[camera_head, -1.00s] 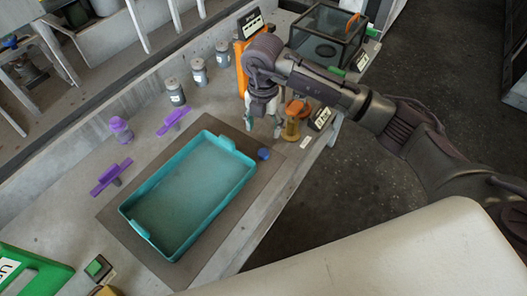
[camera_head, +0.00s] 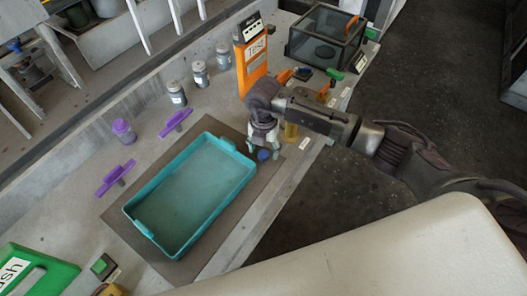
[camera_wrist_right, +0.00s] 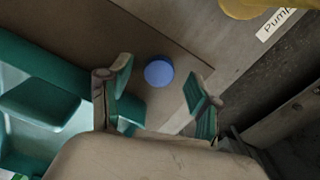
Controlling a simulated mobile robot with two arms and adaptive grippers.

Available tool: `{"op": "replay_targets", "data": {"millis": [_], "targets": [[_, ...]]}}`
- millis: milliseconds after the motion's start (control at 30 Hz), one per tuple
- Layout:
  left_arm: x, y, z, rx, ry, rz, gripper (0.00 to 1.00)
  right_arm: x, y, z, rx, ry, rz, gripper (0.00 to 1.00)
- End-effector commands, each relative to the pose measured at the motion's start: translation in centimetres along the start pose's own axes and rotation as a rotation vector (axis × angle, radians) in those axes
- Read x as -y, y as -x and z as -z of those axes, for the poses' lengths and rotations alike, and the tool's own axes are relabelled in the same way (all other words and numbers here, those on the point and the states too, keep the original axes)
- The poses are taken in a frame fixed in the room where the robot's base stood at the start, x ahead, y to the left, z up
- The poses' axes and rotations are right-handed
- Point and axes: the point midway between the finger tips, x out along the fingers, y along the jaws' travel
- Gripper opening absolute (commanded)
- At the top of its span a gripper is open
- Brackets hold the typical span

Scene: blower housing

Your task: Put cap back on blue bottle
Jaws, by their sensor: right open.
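My right gripper (camera_head: 264,147) points down just over the cap, open and empty. In the right wrist view its fingers (camera_wrist_right: 158,80) stand apart on either side of the cap, with clear gaps. I cannot clearly make out a blue bottle; a small dark-blue item (camera_head: 303,73) near the orange parts is too small to tell. My left gripper is out of view.
The teal tray (camera_head: 149,186) stands on the brown mat (camera_head: 245,195). Several grey-lidded jars (camera_head: 177,93) and purple parts (camera_head: 115,178) lie along the wall. An orange tester (camera_head: 252,62) and a glass box (camera_head: 325,38) stand at the back. A yellow object (camera_wrist_right: 245,8) is near the gripper.

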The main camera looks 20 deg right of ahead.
Motion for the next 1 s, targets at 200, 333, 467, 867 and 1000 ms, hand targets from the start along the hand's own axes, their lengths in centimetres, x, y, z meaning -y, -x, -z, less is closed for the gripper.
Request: {"op": "replay_targets", "data": {"millis": [200,333,467,867,1000], "targets": [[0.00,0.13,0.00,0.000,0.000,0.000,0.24,0.00,-0.97,0.06,-0.001,0.001,0.000,0.63],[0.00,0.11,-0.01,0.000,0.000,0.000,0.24,0.00,-0.96,0.06,-0.001,0.001,0.000,0.63],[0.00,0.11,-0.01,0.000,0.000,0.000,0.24,0.01,-0.94,0.05,-0.001,0.001,0.000,0.60],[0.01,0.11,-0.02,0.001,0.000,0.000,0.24,0.01,-0.92,0.03,0.000,0.001,0.001,0.20],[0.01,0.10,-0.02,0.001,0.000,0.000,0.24,0.01,-0.90,0.03,0.000,0.001,0.000,0.20]]}}
